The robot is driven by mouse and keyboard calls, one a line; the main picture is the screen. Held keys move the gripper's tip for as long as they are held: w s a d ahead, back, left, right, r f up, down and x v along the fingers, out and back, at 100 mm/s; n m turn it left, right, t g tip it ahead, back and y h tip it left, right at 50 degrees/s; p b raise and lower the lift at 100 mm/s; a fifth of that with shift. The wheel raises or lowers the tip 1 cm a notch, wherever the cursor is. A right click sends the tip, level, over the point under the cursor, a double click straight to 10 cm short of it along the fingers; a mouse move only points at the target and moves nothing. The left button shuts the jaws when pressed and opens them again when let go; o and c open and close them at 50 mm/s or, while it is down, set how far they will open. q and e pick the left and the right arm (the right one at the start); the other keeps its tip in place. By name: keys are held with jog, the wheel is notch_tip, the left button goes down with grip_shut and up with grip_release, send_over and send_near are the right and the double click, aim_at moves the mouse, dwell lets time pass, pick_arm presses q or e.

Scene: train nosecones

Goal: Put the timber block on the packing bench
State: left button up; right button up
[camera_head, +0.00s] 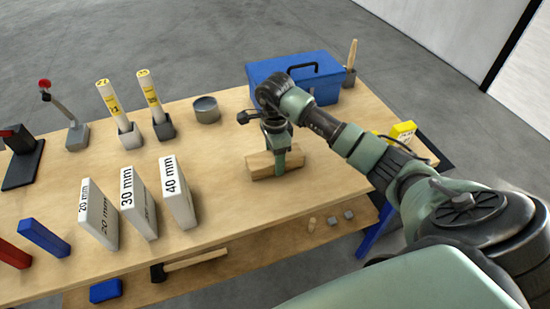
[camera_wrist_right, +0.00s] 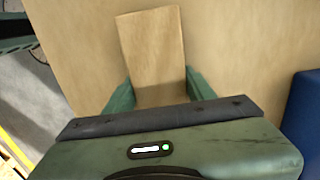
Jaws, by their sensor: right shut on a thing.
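The timber block (camera_head: 262,165) is a pale wooden block at the right part of the wooden packing bench (camera_head: 225,220). In the head view it appears to be on or just above the bench top; a gap cannot be made out. My right gripper (camera_head: 281,165) comes down over it from above and is shut on it. In the right wrist view the block (camera_wrist_right: 152,50) lies between the two green fingers of my right gripper (camera_wrist_right: 160,95), with its far end sticking out beyond them. My left gripper is not in view.
A blue toolbox (camera_head: 300,75) stands behind my right gripper. A grey round tin (camera_head: 206,109) is to its left. White blocks marked 20 mm, 30 mm and 40 mm (camera_head: 178,192) stand at the left front. A yellow box (camera_head: 403,131) is at the right end. Bare bench top surrounds the block.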

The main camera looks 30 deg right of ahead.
jog(key=shift+f, duration=0.35)
jog(key=shift+f, duration=0.1)
jog(key=shift+f, duration=0.15)
jog(key=o, duration=1.6)
